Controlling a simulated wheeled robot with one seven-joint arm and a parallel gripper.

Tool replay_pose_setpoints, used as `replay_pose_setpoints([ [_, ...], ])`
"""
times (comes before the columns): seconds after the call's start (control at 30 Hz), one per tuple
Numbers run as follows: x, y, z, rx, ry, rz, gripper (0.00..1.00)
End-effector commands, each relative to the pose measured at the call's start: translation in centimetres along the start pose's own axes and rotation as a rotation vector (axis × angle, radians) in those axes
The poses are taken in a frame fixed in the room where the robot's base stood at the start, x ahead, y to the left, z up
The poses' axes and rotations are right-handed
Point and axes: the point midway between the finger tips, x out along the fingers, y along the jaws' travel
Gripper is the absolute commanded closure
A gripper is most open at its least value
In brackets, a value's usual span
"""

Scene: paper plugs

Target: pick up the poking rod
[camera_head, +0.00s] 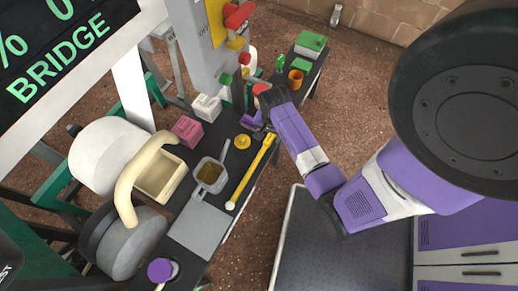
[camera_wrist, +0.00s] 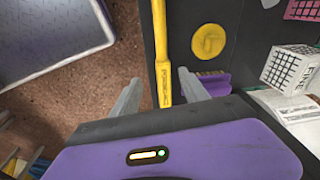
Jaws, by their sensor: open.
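The poking rod (camera_head: 248,175) is a long yellow stick with a pale tip at its near end. It lies along the right edge of the dark table. In the wrist view, its lettered thick end (camera_wrist: 164,84) appears between the two grey fingers of my gripper (camera_wrist: 158,77). The fingers are open, with a gap on each side of the rod. I cannot tell how far above it they are. In the head view, my gripper (camera_head: 266,127) is over the rod's far end, and my purple wrist partly hides the fingers.
A purple holder (camera_wrist: 214,84) is close to the right finger. Open floor (camera_wrist: 70,100) lies beyond the table edge.

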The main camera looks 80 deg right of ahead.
Motion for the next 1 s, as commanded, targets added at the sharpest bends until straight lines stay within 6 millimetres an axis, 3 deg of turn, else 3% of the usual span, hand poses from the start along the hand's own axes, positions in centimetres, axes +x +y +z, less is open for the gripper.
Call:
replay_pose_setpoints([
  [0.2, 0.7, -0.2, -1.6, 0.14, -0.089, 0.059, 0.47],
  [0.57, 3.9, -0.2, -1.4, 0.152, -0.099, 0.067, 0.47],
  [0.8, 7.3, -0.5, -1.3, 0.15, -0.099, 0.067, 0.47],
  [1.0, 8.3, -0.5, -1.2, 0.149, -0.096, 0.065, 0.47],
])
